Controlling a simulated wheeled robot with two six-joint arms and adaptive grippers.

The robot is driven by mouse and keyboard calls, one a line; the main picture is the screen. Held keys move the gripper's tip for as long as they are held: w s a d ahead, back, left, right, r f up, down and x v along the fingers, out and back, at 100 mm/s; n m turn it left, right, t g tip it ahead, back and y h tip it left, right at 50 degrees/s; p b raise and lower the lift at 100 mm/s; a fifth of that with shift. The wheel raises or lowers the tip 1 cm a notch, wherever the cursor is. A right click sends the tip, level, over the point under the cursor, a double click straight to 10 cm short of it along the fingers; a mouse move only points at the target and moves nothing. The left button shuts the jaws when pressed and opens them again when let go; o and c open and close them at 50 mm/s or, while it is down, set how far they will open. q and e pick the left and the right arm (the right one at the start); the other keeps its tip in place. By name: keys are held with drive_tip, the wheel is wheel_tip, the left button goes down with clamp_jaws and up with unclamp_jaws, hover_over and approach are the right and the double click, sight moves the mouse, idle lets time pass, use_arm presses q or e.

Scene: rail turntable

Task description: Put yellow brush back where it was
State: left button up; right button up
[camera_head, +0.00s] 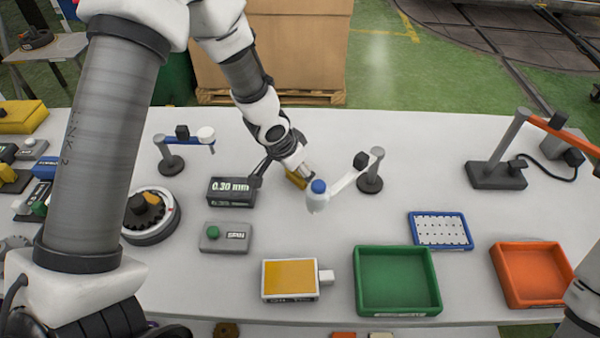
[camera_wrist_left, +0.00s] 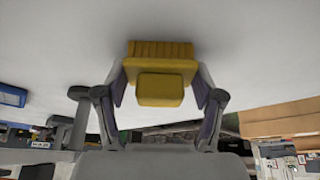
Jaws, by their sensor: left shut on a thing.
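The yellow brush (camera_head: 297,179) is mostly hidden by my left gripper (camera_head: 302,170) in the head view. In the left wrist view the brush (camera_wrist_left: 160,80) shows as a yellow block with a ridged top edge, between the two fingers of my left gripper (camera_wrist_left: 160,88). The fingers are shut on its sides. Whether the brush touches the white table (camera_head: 340,135) is hard to tell. In the head view it is just behind a white holder with a blue cap. My right gripper is out of view; only part of a white arm link shows at lower right.
The blue-capped holder (camera_head: 318,197) hangs from a grey post (camera_head: 370,172), close to my left gripper. A 0.30 mm display (camera_head: 230,191) stands to the left. A green tray (camera_head: 396,281), a blue tray (camera_head: 440,230) and an orange tray (camera_head: 531,274) lie nearer and rightward.

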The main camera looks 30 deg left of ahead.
use_arm(q)
drive_tip(key=shift+s+a, duration=0.1)
drive_tip(key=shift+s, duration=0.05)
drive_tip(key=o, duration=1)
drive_tip(key=shift+f, duration=0.1)
drive_tip(key=shift+r, duration=0.5)
drive_tip(key=p+v, duration=0.2)
drive_tip(key=v, duration=0.9)
drive_tip(key=shift+s+a+r, duration=0.1)
drive_tip(key=shift+r, duration=0.1)
